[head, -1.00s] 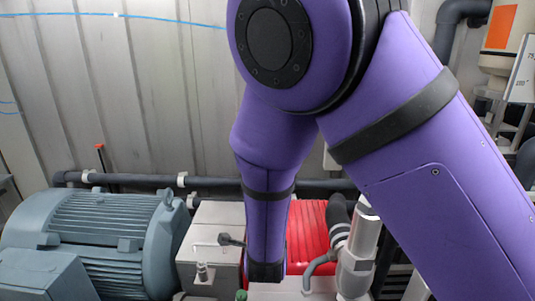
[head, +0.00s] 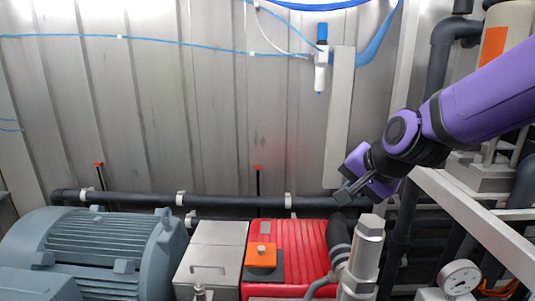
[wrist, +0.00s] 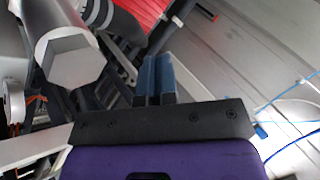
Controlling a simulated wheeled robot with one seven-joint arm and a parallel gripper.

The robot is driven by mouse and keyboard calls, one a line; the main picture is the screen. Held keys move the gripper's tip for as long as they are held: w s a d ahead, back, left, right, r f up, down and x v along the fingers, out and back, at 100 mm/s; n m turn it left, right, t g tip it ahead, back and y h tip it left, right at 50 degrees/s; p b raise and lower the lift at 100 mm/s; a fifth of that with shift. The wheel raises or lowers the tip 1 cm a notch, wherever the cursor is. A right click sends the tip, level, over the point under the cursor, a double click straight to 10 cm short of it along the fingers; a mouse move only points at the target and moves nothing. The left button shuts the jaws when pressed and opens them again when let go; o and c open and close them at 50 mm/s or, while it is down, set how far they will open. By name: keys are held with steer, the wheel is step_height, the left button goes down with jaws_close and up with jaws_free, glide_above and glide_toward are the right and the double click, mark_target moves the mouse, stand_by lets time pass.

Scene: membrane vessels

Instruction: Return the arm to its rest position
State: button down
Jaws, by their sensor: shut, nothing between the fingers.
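My arm is purple with black joints and reaches in from the right edge of the head view. My gripper (head: 343,197) is at its lower left end, in front of the metal wall and above the dark horizontal pipe. In the wrist view my gripper (wrist: 156,56) shows two blue-grey fingers side by side, close together with nothing between them. It touches nothing that I can see.
A grey motor (head: 95,245), a grey box (head: 212,255) and a red ribbed block (head: 300,250) stand below. A silver hex-topped fitting (head: 368,225) is just below my gripper. A white beam (head: 480,225) and a gauge (head: 460,277) are at right.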

steer(key=s+d+r+n+g+h, duration=0.1)
steer(key=s+d+r+n, duration=0.2)
steer(key=s+d, duration=0.4)
steer(key=s+d+r+n+g+h, duration=0.1)
steer(key=s+d, duration=0.5)
steer(key=s, duration=0.6)
steer(key=shift+s+d+r+n+h, duration=0.3)
steer(key=shift+r+n+h, duration=0.6)
steer(key=shift+n, duration=0.7)
